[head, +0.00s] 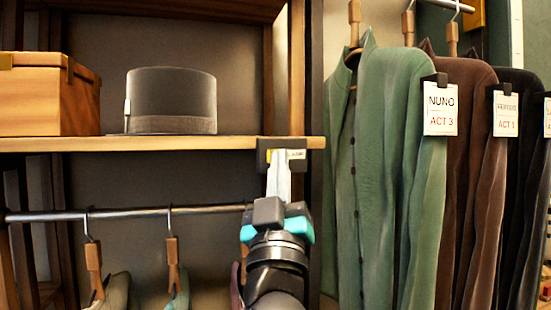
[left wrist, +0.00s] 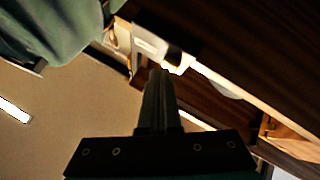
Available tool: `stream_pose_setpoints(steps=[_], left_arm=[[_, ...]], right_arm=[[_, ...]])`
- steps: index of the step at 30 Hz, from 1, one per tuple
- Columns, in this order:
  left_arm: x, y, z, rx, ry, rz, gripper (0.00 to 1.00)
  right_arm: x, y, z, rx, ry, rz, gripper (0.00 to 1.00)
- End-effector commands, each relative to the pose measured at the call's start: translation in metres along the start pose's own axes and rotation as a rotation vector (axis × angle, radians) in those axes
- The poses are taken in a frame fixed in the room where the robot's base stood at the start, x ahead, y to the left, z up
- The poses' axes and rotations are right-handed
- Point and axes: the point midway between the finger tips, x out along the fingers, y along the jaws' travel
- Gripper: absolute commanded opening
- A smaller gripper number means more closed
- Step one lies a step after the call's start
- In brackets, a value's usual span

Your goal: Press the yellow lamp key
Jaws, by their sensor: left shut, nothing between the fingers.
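A dark switch box (head: 263,152) sits at the right end of the wooden shelf's front edge. A small patch of yellow, which looks like the lamp key (head: 298,155), shows on it just right of my fingertips. My left gripper (head: 280,156) is shut and empty, its fingers pointing up in front of the box and covering part of it. In the left wrist view the shut fingers (left wrist: 159,76) end close to a bright, yellowish spot (left wrist: 178,63). I cannot tell whether they touch the key. My right gripper is not in view.
The shelf (head: 180,144) holds a dark top hat (head: 172,98) and a wooden box (head: 45,100). A metal rail (head: 130,213) with hangers runs below. A green coat (head: 385,170) tagged NUNO ACT 3 and a brown coat (head: 470,170) hang at right.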

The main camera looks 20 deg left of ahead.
Motion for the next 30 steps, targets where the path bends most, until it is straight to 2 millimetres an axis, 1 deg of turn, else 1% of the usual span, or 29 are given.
stream_pose_setpoints(steps=[11, 24, 30], left_arm=[[-0.004, 0.003, -0.003, -0.001, 0.0, 0.001, 0.0], [-0.035, 0.024, -0.024, -0.003, 0.0, 0.0, 0.0], [-0.043, 0.031, -0.031, -0.001, 0.001, 0.0, 0.0]], right_arm=[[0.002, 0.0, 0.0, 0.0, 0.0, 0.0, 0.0], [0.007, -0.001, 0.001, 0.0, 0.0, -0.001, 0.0], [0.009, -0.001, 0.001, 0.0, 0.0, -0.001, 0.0]])
